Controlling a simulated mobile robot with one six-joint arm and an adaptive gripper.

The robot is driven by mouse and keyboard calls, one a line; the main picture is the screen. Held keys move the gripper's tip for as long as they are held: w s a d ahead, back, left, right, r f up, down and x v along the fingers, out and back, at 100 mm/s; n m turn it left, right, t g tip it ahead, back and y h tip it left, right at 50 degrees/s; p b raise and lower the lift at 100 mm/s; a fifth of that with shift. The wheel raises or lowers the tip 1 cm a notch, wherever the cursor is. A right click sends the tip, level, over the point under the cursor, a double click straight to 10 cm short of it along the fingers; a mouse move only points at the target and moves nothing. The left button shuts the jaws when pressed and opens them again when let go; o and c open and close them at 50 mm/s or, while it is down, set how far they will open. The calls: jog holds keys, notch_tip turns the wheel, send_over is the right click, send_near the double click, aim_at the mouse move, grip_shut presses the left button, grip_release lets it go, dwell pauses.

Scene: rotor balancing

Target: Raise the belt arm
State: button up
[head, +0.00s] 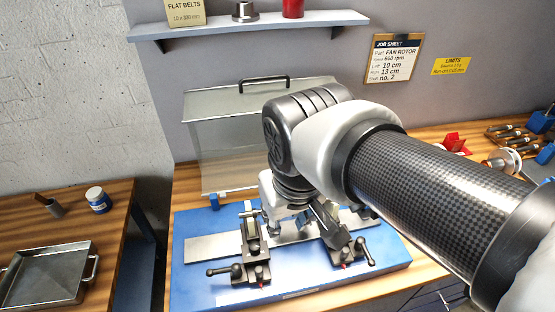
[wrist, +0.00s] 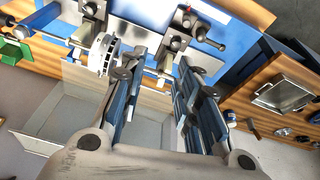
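The balancing machine has a blue base (head: 215,285) with a metal rail (head: 205,248) and two dark pedestals with clamp handles, a left one (head: 253,250) and a right one (head: 350,250). My arm hides much of its middle in the head view. My gripper (wrist: 160,72) is open, its two fingers well apart over the machine. A thin metal rod shows beyond and between the fingertips; I cannot tell contact. A white rotor (wrist: 103,54) sits left of the fingers in the wrist view. I cannot tell for sure which part is the belt arm.
A clear guard panel (head: 222,140) with a black handle stands behind the machine. A shelf (head: 210,28) hangs above. A side table at left holds a metal tray (head: 45,275) and a blue jar (head: 98,200). Tools and a red part (head: 453,142) lie at right.

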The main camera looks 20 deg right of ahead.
jog(key=w+d+r+m+g+h+p, duration=0.1)
jog(key=w+d+r+g+p, duration=0.1)
jog(key=w+r+p, duration=0.35)
jog(key=w+d+r+g+p, duration=0.2)
jog(key=w+p, duration=0.5)
jog(key=w, duration=0.2)
jog(key=d+f, duration=0.1)
jog(key=f, duration=0.4)
jog(key=d+f+b, duration=0.1)
jog(key=f, duration=0.5)
jog(key=d+f+b, duration=0.1)
jog(key=f, duration=0.5)
jog(key=shift+s+d, duration=0.15)
jog(key=shift+s, duration=0.2)
grip_shut()
